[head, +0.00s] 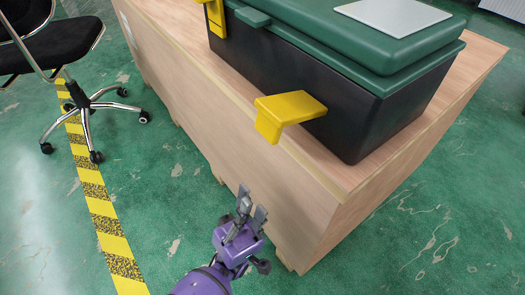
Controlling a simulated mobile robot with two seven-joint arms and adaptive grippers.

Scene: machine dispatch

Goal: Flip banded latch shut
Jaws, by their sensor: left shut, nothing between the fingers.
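A black case (310,98) with a green lid (330,38) stands on a wooden crate. A yellow latch (290,108) sticks outward from the case's near side, its end bent down, beyond the crate's edge. A second yellow latch (216,20) at the upper left lies upright against the case and is partly cut off by the top of the picture. I cannot make out a band on either latch. My left gripper (251,204) is shut and empty, below and left of the sticking-out latch, apart from it and in front of the crate's side.
The wooden crate (262,165) has a narrow bare rim in front of the case. A black office chair (50,45) stands at the left, by a yellow-and-black floor strip (100,205). Green floor (440,215) is clear at the right.

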